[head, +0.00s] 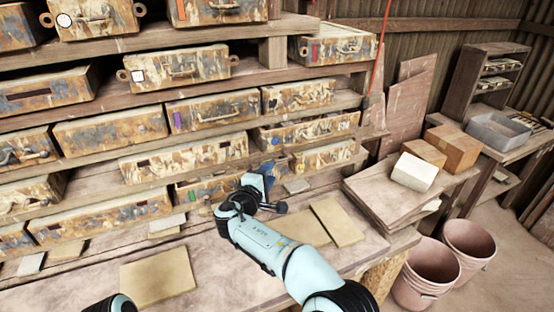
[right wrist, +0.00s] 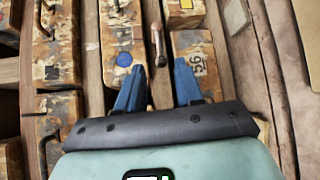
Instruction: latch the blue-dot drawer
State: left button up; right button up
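In the right wrist view the blue dot (right wrist: 124,60) shows on the weathered, paint-worn front of a drawer (right wrist: 116,76), left of my right gripper (right wrist: 159,66). The gripper's two blue fingers are apart, with nothing visible held between them. A narrow metal-and-brown handle (right wrist: 157,42) lies just beyond the fingertips, roughly between them. In the head view my right gripper (head: 264,172) is at the lowest drawers near the worktop and hides part of them.
Several drawers fill the wooden rack (head: 268,78). Flat tiles (head: 157,277) lie on the worktop. Boxes (head: 453,148), a grey tray (head: 497,131) and pink buckets (head: 424,277) stand at right.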

aim_at(279, 161)
jog(key=x, duration=0.2)
jog(key=p+x, duration=0.1)
jog(key=x, duration=0.1)
jog(key=p+x, duration=0.1)
jog(key=x, duration=0.1)
jog(key=shift+w+r, duration=0.15)
jog(key=shift+r, duration=0.1)
pick_arm(q)
jog(key=w+r, duration=0.4)
jog(key=shift+r, duration=0.1)
pick_arm(e)
jog(key=shift+w+d+f, duration=0.2)
jog(key=shift+w+f, duration=0.1)
jog(key=shift+w, duration=0.05)
pick_arm(q)
jog(key=shift+s, duration=0.1)
pick_arm(e)
grip_shut()
